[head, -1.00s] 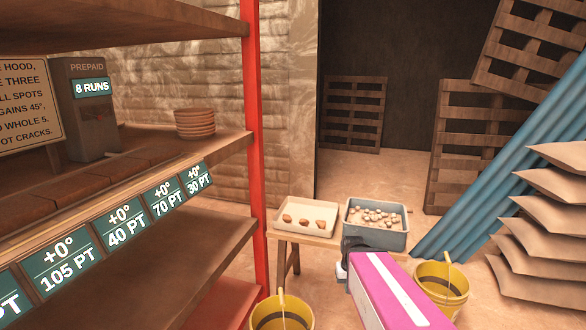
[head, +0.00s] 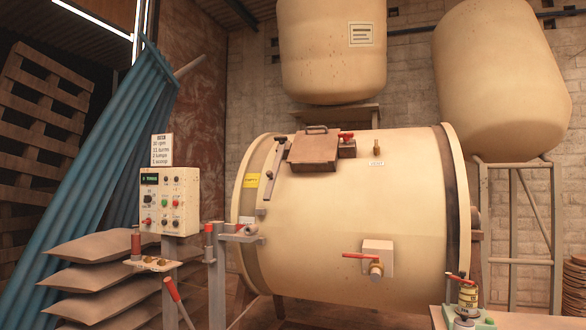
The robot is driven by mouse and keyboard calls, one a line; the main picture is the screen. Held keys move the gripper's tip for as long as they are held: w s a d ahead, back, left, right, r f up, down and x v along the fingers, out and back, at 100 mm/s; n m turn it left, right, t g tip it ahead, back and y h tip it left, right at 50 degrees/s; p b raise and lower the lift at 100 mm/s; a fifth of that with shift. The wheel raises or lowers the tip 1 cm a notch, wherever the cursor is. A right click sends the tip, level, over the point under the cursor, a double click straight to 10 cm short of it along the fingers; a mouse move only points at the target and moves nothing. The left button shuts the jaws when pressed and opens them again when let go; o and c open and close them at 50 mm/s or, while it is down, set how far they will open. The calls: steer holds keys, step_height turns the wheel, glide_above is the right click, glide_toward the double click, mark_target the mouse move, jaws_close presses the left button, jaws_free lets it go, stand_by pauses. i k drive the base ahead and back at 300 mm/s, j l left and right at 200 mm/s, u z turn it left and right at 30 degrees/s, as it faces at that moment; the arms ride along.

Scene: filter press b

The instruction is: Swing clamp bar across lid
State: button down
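A large cream drum (head: 340,230) lies on its side in the middle of the head view. A brown lid (head: 314,149) with a handle on top sits on its upper left part. A narrow dark bar (head: 274,170), which looks like the clamp bar, slants down along the drum just left of the lid, not across it. A small brown block with a red knob (head: 346,138) stands at the lid's right edge. My gripper is not in view.
A control box (head: 168,200) on a post, with red-handled levers (head: 208,242) beside it, stands left of the drum. A red-handled valve (head: 374,258) juts from the drum's front. A pale bench (head: 540,322) is at lower right.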

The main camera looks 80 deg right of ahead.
mark_target(275, 164)
steer(key=z, duration=3)
steer(key=k+j, duration=0.05)
steer(key=j, duration=0.05)
